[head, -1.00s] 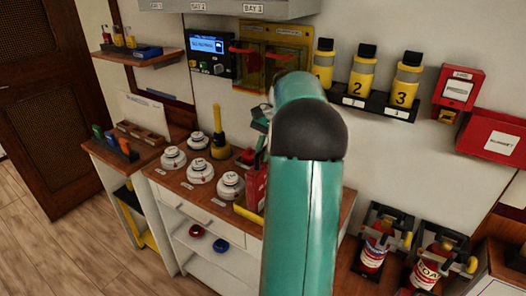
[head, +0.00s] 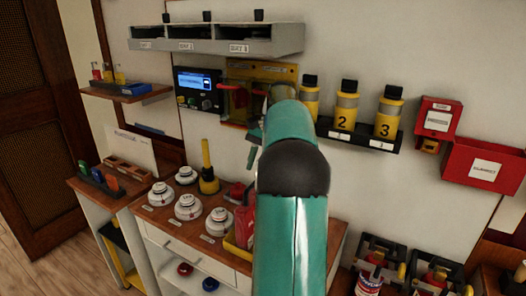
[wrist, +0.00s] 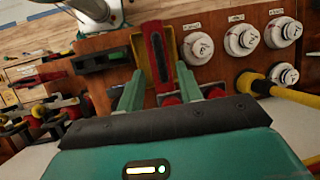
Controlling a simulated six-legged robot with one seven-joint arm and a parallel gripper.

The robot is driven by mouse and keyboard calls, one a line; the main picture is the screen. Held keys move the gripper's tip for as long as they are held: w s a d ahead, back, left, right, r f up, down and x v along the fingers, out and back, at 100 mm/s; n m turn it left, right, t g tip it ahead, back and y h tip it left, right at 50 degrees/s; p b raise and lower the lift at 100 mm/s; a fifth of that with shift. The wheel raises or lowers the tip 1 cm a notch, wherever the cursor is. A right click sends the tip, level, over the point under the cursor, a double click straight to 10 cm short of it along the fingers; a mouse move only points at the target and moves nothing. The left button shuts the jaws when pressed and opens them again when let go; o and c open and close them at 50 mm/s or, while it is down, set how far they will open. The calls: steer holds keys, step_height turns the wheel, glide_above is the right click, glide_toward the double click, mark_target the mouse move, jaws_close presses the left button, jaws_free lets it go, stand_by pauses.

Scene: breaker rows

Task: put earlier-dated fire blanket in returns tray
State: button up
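My gripper (wrist: 160,90) is open in the wrist view, its two green fingers apart with nothing seen held. In the head view the gripper (head: 254,140) is mostly hidden behind my arm, in front of the wall above the counter. A red box (head: 485,170) with a white label hangs on the wall at the right; its label is too small to read surely. A yellow tray (head: 236,250) with a red item (head: 243,222) stands on the counter, partly behind my arm. The wrist view shows a red item (wrist: 157,58) in a yellow tray (wrist: 139,56). No dates are legible.
White round detectors (head: 188,206) and a yellow-handled tool (head: 207,170) stand on the counter. Numbered yellow bottles (head: 346,105) sit on a wall rack. A grey bay shelf (head: 215,38) hangs above a blue-screened panel (head: 199,90). Extinguishers (head: 370,275) stand low right.

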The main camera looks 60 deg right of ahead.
steer(key=v, duration=0.5)
steer(key=w+a+f+n+h, duration=0.1)
steer(key=w+a+n, duration=0.1)
steer(key=a, duration=0.8)
steer(key=w+a+n+h, duration=0.1)
steer(key=w+a+n, duration=0.15)
steer(key=a, duration=0.75)
steer(key=s+a+f+n+t+h, duration=0.1)
steer(key=s+a+n, duration=0.5)
steer(key=a, duration=0.7)
steer(key=s+a+f+n+t+h, duration=0.1)
steer(key=s+a+f+n+t, duration=0.2)
steer(key=a, duration=1)
steer(key=s+f+n, duration=0.3)
steer(key=shift+s+t+h, duration=0.25)
steer(key=shift+t+h, duration=0.05)
